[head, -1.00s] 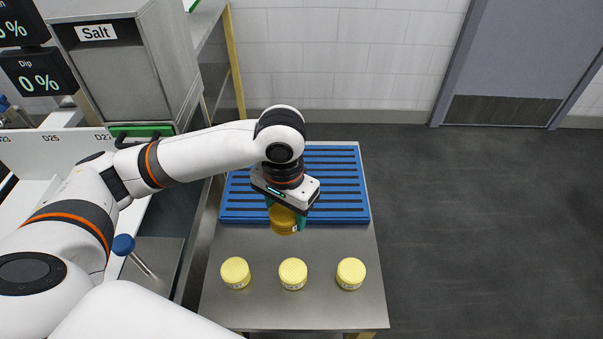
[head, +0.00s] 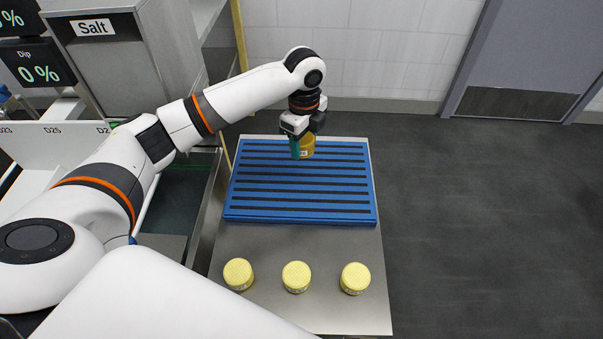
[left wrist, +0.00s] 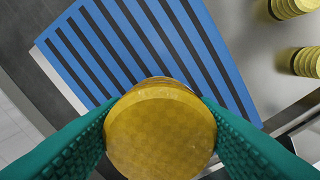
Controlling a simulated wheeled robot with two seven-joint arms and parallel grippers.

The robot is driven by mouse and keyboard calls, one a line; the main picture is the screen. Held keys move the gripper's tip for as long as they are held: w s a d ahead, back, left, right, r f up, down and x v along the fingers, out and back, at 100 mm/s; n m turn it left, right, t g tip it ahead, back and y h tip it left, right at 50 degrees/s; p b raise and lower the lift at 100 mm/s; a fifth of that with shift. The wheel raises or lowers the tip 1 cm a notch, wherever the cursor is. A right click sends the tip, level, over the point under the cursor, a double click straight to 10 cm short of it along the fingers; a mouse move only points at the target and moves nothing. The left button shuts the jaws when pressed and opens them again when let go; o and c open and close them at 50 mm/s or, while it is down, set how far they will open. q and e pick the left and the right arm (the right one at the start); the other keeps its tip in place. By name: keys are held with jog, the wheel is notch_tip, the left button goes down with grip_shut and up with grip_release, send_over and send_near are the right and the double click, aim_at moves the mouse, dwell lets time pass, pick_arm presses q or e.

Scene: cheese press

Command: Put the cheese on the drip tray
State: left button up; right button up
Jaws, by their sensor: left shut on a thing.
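The cheese (head: 308,146), a darker yellow round piece with a small label, is held by my left gripper (head: 301,148). In the left wrist view the cheese (left wrist: 160,130) sits between the two green fingers, which touch it on both sides. The blue drip tray (head: 300,214) with dark slots lies on the steel table. In the head view the gripper and cheese are over the tray's far part, and the cheese appears raised above it. The tray (left wrist: 150,45) also shows beyond the cheese in the left wrist view. My right gripper is not in view.
Three paler yellow cheeses (head: 238,274), (head: 296,277), (head: 355,278) stand in a row on the near part of the steel table (head: 300,316). A grey salt cabinet (head: 110,75) stands at the left. The tray's slotted top looks clear.

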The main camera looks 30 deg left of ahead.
aim_at(303, 176)
pick_arm(q)
jog(key=shift+w+a+f+m, duration=0.1)
jog(key=shift+w+m, duration=0.05)
jog(key=shift+m, duration=0.15)
notch_tip(303, 176, down, 4)
jog(key=shift+a+r, duration=0.1)
jog(key=shift+f, duration=3.05)
jog(key=shift+f, duration=0.1)
jog(key=o, duration=1)
notch_tip(303, 176, up, 12)
jog(key=shift+r, duration=0.15)
